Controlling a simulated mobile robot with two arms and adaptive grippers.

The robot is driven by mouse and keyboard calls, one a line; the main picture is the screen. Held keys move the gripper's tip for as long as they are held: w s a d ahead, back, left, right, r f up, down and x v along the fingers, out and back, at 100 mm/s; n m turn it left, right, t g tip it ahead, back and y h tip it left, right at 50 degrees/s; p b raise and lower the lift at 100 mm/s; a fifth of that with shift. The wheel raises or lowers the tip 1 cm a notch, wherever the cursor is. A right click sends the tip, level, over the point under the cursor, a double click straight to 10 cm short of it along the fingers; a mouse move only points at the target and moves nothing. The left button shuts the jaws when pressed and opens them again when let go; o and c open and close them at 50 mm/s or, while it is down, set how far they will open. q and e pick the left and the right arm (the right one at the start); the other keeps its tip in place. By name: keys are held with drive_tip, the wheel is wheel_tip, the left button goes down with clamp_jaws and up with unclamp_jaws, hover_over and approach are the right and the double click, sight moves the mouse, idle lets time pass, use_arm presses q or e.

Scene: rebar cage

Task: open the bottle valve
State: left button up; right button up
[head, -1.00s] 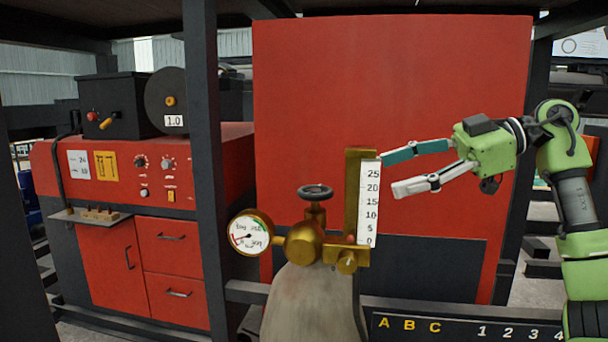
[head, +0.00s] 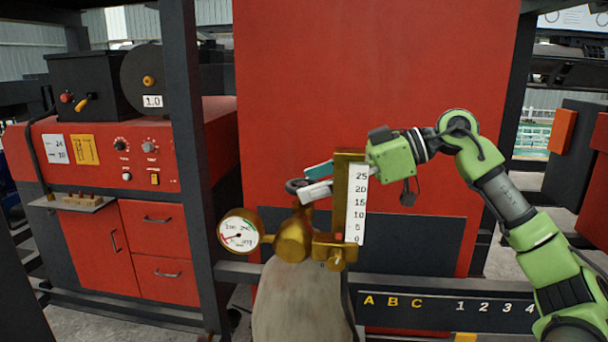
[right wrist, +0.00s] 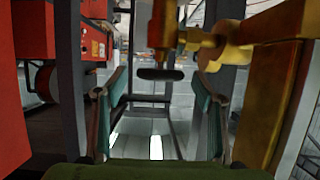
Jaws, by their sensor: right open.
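The bottle valve is a dark round handwheel (head: 293,186) on a brass stem above the grey bottle (head: 300,300). It is partly hidden by my right gripper (head: 310,182), which reaches in from the right behind or beside the flow scale. In the right wrist view the gripper (right wrist: 158,85) is open, one finger left and one right, with the handwheel (right wrist: 160,74) showing between them in the picture. Nothing is held. Whether the fingers touch the wheel I cannot tell. My left gripper is not in view.
A brass flow column with a white scale (head: 356,205) stands right of the valve, very close to my gripper. A round pressure gauge (head: 239,232) sits at the left. A dark post (head: 186,130) and a red machine (head: 80,240) stand further left.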

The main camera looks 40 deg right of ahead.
drive_tip(key=shift+x, duration=1.2)
drive_tip(key=c, duration=1.1)
drive_tip(key=shift+n+y, duration=0.4)
drive_tip(key=shift+r+n+g+y, duration=0.1)
drive_tip(key=shift+n+g+y, duration=0.2)
drive_tip(key=shift+g, duration=0.2)
drive_tip(key=n+g+y, duration=0.2)
drive_tip(key=n+g, duration=0.2)
drive_tip(key=shift+w+d, duration=0.1)
drive_tip(key=shift+w, duration=0.05)
drive_tip(key=shift+n+g+y, duration=0.7)
drive_tip(key=shift+n+g, duration=1)
drive_tip(key=shift+g, duration=0.2)
drive_tip(key=shift+n+g, duration=0.3)
